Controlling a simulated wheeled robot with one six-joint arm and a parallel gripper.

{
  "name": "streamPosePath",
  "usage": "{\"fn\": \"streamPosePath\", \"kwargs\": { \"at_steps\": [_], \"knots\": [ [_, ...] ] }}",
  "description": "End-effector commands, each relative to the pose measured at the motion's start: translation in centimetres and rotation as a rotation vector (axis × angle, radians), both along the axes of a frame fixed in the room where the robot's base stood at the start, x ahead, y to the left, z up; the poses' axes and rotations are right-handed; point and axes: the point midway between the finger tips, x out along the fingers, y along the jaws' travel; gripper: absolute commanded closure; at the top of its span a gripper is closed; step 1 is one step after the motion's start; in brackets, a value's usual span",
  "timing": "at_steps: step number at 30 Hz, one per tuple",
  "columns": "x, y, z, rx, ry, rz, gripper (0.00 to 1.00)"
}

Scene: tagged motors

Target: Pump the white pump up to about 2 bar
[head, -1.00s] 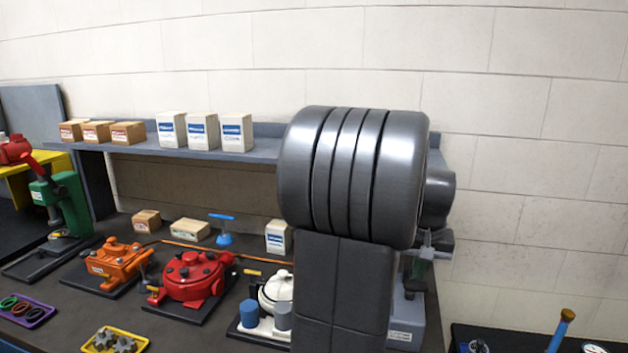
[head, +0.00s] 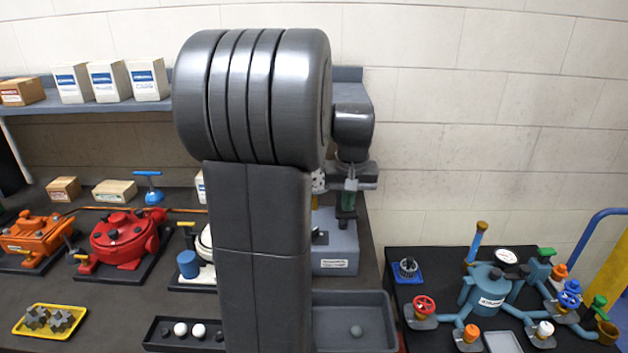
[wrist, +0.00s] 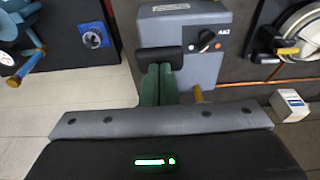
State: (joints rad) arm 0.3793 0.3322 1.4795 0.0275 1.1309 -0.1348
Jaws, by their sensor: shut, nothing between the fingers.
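The white pump (head: 205,241) stands on a dark base on the bench in the head view. My arm hides most of it, including any gauge; its yellow-tipped lever shows at its upper left. In the wrist view a white round body, probably this pump (wrist: 302,22), is cut off at the top right, with a yellow lever end beside it. My gripper (head: 347,212) is above the grey box, right of the white pump and apart from it. In the wrist view my gripper (wrist: 158,76) has its green fingers together, with nothing between them.
A grey box with a dial (head: 335,255) stands under my gripper. The red pump (head: 123,235) and orange pump (head: 32,241) are to the left. A grey tray (head: 383,320) is in front. A second table with a teal valve assembly (head: 490,290) is at the right.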

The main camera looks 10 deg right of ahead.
Motion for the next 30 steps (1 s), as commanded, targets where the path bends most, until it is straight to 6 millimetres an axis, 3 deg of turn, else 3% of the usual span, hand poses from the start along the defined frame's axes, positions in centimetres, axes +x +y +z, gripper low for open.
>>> {"fn": "streamPosePath", "kwargs": {
  "at_steps": [30],
  "knots": [
    [0.0,0.0,-4.9,0.0,0.001,0.0,1.0]
  ]
}}
